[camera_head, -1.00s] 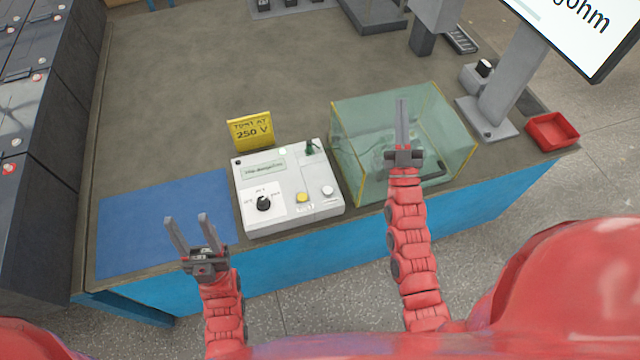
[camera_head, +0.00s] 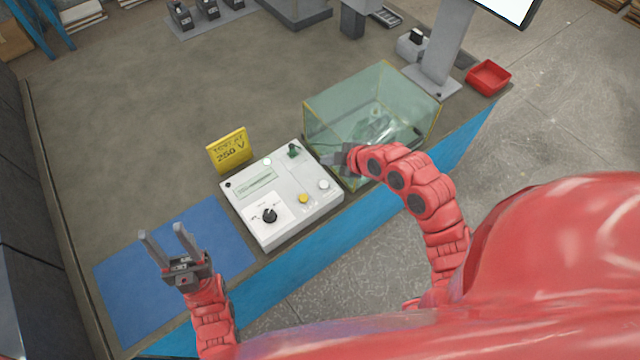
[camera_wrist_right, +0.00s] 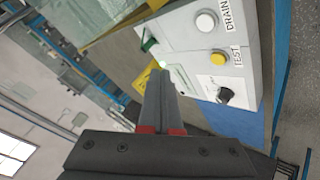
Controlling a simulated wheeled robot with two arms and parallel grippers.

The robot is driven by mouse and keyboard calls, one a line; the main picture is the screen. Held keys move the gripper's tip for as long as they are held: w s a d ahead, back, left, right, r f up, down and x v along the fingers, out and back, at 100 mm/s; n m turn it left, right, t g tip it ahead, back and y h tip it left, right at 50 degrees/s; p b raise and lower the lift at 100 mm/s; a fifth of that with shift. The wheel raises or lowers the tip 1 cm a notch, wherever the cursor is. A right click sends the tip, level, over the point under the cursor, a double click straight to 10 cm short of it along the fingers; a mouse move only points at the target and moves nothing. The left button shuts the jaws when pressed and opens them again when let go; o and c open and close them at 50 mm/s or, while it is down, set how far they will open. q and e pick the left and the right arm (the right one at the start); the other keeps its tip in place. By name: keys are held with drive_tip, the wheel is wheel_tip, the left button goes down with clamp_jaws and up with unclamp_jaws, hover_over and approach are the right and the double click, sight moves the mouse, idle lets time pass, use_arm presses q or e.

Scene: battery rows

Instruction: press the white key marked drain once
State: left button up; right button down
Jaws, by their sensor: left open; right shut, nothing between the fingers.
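The white drain key (camera_head: 324,185) is a round button at the right end of the grey tester box (camera_head: 262,228). It also shows in the right wrist view, where the white key (camera_wrist_right: 206,22) sits beside the label DRAIN. A yellow key (camera_wrist_right: 218,58) marked TEST is beside it. My right gripper (camera_head: 324,160) is shut and empty, pointing left near the box's right back corner. In the right wrist view its fingers (camera_wrist_right: 160,85) are apart from the drain key. My left gripper (camera_head: 163,236) is open and empty above the blue mat (camera_head: 130,290).
A clear glass-like case (camera_head: 400,95) with yellow edges stands right of the box, close to my right gripper. A yellow 250 V sign (camera_head: 229,148) stands behind the box. A red tray (camera_head: 489,78) sits at the table's right edge. The table's back left is clear.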

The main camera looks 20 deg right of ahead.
drive_tip(key=shift+s+d+f, duration=0.1)
drive_tip(key=shift+s, duration=0.05)
drive_tip(key=b, duration=0.4)
hover_over(328, 186)
wheel_tip(328, 186, down, 8)
drive_tip(key=shift+r, duration=0.1)
drive_tip(key=shift+f+b, duration=0.55)
drive_tip(key=shift+b, duration=0.15)
idle(1.6)
drive_tip(key=shift+f+b, duration=0.35)
drive_tip(key=shift+b, duration=0.25)
